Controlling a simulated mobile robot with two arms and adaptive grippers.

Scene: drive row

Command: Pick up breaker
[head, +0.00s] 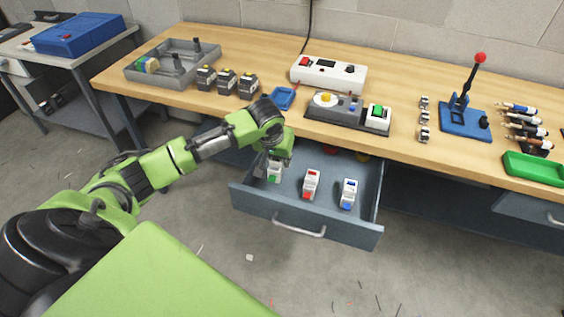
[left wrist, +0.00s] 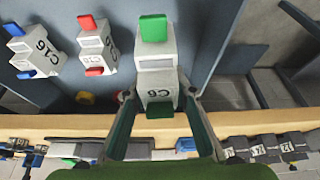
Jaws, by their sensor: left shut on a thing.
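The white breaker with green ends, marked C6 (left wrist: 157,65), is between the fingers of my left gripper (left wrist: 159,95). In the head view this breaker (head: 275,171) is at the left side of the open drawer (head: 305,220), partly hidden by my left gripper (head: 268,172). The gripper is shut on it. I cannot tell whether the breaker is clear of the drawer floor. A red-ended breaker (head: 311,184) and a blue-ended breaker (head: 348,194) stand apart to its right in the drawer. My right gripper is not in view.
The wooden bench top (head: 230,50) overhangs the drawer's back. A round red item (head: 330,150) lies deep in the drawer.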

